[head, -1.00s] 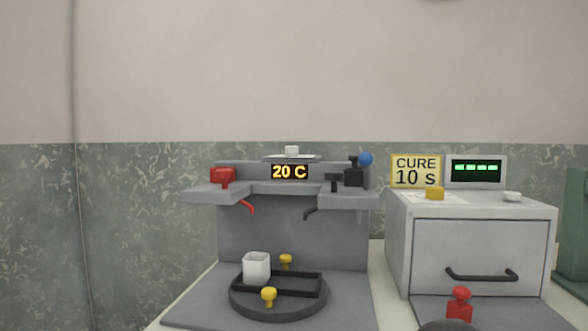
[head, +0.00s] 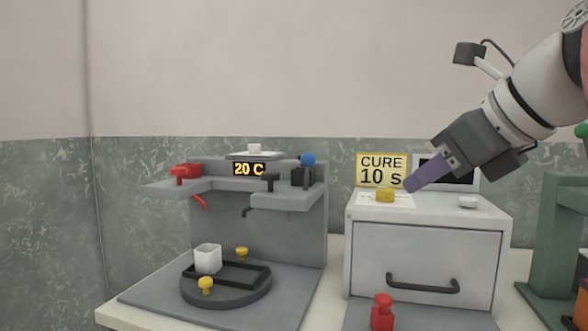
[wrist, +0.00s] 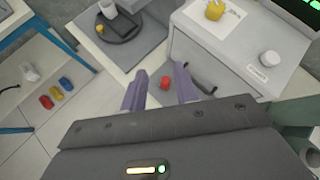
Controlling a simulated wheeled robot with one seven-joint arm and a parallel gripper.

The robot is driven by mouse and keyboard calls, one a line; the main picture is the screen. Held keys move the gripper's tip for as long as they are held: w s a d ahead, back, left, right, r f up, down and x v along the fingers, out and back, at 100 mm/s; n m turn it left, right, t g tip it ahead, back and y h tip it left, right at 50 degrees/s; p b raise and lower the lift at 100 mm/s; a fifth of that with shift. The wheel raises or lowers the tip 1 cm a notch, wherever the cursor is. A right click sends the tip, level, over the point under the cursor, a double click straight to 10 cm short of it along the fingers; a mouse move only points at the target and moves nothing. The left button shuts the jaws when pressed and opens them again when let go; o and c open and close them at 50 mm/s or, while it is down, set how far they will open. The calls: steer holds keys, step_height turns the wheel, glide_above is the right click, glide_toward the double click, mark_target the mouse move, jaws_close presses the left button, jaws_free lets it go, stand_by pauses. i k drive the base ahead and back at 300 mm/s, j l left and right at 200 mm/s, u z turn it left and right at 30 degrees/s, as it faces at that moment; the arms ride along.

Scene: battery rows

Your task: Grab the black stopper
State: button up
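A small black block with a knob (head: 301,177) sits on the right-hand shelf of the grey station, by a blue ball; it looks like the black stopper. A black tap handle (head: 270,182) stands left of it. The black block is not seen in the wrist view. A red stopper-like piece (head: 382,312) stands below, in front of the cabinet.
The station has a red valve (head: 185,172), a round black turntable (head: 226,292) and a white cup (head: 207,259). A green frame (head: 556,230) stands right.

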mark_target(299, 156)
steer(key=i+j, duration=0.6)
steer(key=i, duration=0.15)
